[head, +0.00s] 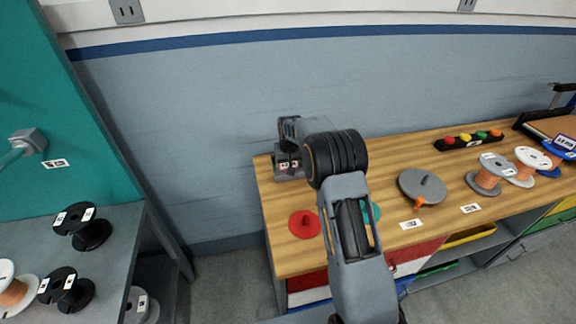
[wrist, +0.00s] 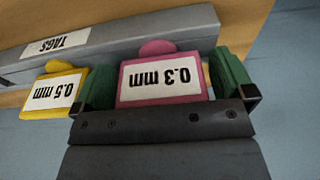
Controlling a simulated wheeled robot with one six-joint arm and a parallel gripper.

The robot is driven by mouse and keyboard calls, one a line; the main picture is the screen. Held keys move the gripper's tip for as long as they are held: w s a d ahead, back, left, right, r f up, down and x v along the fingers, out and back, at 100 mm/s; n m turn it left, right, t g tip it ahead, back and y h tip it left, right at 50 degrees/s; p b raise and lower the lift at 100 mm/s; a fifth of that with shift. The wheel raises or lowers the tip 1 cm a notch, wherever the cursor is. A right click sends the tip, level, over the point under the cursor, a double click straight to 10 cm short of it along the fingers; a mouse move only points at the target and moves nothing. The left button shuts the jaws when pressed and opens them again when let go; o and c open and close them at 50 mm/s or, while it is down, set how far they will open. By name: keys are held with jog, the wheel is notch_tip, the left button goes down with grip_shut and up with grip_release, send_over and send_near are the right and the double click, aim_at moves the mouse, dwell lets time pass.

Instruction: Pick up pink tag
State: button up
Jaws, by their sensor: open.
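My gripper (wrist: 165,85) is open, with one green finger pad on each side of the pink tag. The right pad is close to the tag's edge; I cannot tell whether either pad touches it. In the head view my gripper (head: 289,132) is over the holder (head: 288,172) at the left end of the wooden bench, and I cannot make out the pink tag there.
A yellow tag (wrist: 52,92) reading "0.5 mm" sits just left of the left finger pad. On the bench (head: 285,255) are a red disc (head: 304,224), a grey disc (head: 422,186) and several spools. A grey shelf with black spools (head: 82,226) stands at the left.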

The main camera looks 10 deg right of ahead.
jog(key=shift+c, duration=0.3)
jog(key=c, duration=0.7)
jog(key=shift+c, duration=0.2)
jog(key=shift+r, duration=0.2)
jog(key=shift+r, duration=0.25)
notch_tip(320, 180, up, 2)
jog(key=shift+r, duration=0.1)
jog(key=s+d+r+b, duration=0.1)
jog(key=s+d+r, duration=0.7)
jog(key=d+r, duration=0.2)
jog(key=shift+s+d+b, duration=0.3)
jog(key=shift+d, duration=0.25)
